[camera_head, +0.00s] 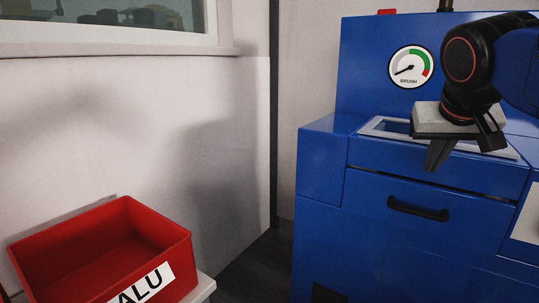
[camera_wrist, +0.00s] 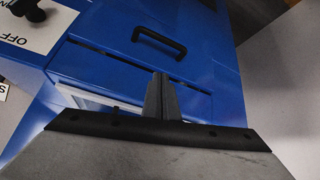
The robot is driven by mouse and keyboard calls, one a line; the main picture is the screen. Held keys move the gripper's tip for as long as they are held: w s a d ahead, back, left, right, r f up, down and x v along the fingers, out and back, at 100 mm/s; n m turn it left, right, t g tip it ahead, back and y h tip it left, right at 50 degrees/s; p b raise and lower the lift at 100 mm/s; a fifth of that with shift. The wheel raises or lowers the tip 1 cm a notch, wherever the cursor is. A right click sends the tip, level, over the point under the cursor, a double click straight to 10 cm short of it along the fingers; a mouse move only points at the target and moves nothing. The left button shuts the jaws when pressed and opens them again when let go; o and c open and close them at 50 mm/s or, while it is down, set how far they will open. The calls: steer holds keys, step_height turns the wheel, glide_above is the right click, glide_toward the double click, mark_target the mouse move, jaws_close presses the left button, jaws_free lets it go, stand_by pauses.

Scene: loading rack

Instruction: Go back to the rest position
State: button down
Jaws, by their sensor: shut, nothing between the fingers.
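My gripper (camera_head: 465,148) hangs in front of the blue machine (camera_head: 325,170) at the upper right of the head view. Its fingers point down, near the framed opening (camera_head: 378,126) in the machine's top. In the wrist view the fingers of my gripper (camera_wrist: 161,92) are together with nothing between them. Beyond them, the wrist view shows the blue front of the machine (camera_wrist: 110,75) and its black handle (camera_wrist: 160,42).
A red box (camera_head: 160,246) marked ALU stands at the lower left, well apart from my gripper. The machine has a round gauge (camera_head: 410,67) and a drawer handle (camera_head: 418,209). A dark floor gap (camera_head: 250,268) lies between box and machine. A switch plate labelled OFF (camera_wrist: 40,25) shows in the wrist view.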

steer(key=s+a+f+n+y, duration=0.1)
steer(key=s+f, duration=0.3)
steer(key=f, duration=0.5)
steer(key=s+a+f+n+g+y, duration=0.1)
steer(key=s+f, duration=0.3)
steer(key=f, duration=0.5)
steer(key=s+a+f+n+g, duration=0.1)
steer(key=s+f, duration=0.3)
steer(key=f, duration=0.6)
steer(key=shift+s+a+y, duration=0.3)
steer(key=shift+a+y, duration=0.1)
steer(key=shift+a, duration=0.45)
steer(key=shift+f, duration=0.1)
